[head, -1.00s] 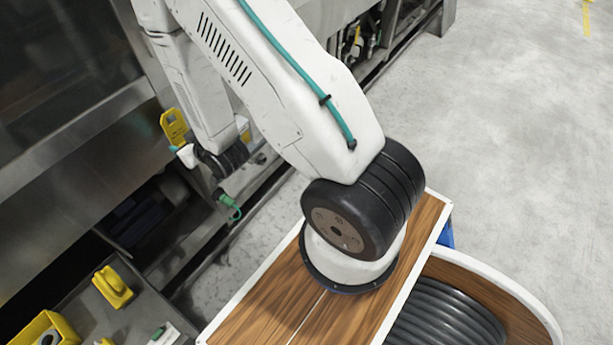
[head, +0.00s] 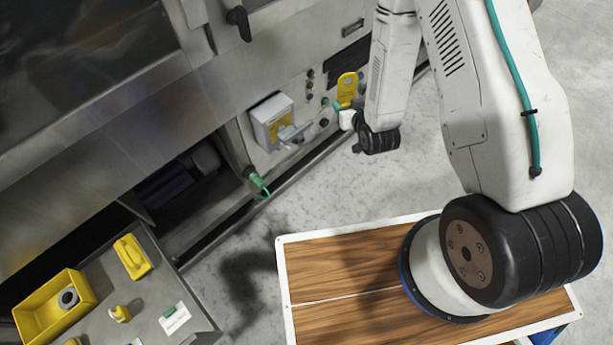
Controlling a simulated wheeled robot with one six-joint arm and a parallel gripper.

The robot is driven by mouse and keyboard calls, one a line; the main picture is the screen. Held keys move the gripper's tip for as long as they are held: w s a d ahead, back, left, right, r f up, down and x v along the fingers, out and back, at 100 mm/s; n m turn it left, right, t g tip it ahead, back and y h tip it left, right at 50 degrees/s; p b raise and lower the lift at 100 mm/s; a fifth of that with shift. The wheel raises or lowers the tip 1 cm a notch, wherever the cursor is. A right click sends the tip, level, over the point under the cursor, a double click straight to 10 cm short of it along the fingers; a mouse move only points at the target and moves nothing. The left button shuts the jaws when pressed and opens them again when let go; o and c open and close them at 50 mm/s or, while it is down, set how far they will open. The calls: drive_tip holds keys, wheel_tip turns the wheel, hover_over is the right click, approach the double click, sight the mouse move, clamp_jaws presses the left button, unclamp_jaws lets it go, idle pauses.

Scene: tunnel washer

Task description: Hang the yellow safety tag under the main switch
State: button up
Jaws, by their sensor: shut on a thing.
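The yellow safety tag (head: 347,88) has a hole near its top and stands upright at the end of my arm. My gripper (head: 345,110) is shut on its lower part; the fingertips are small and partly hidden. I cannot tell the gap between tag and panel.
Small round buttons (head: 310,85) sit between box and tag. A green fitting (head: 257,181) hangs lower left. A grey tray table (head: 160,285) holds a yellow bin (head: 55,306) and small items. Pale floor (head: 330,190) is clear below my gripper.

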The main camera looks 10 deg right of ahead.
drive_tip(key=s+a+f+n+g+y, duration=0.15)
drive_tip(key=a+f, duration=0.25)
drive_tip(key=f, duration=0.6)
drive_tip(key=s+a+f+n+y, duration=0.15)
drive_tip(key=a+f, duration=0.35)
drive_tip(key=f, duration=0.5)
drive_tip(key=s+a+f+n+g+y, duration=0.1)
drive_tip(key=s+a+f+n, duration=0.2)
drive_tip(key=f, duration=0.7)
drive_tip(key=w+a+f+g, duration=0.1)
drive_tip(key=w+a+f, duration=0.3)
drive_tip(key=w+a, duration=0.5)
drive_tip(key=shift+w+y, duration=0.4)
drive_tip(key=o, duration=1)
drive_tip(key=shift+o, duration=0.2)
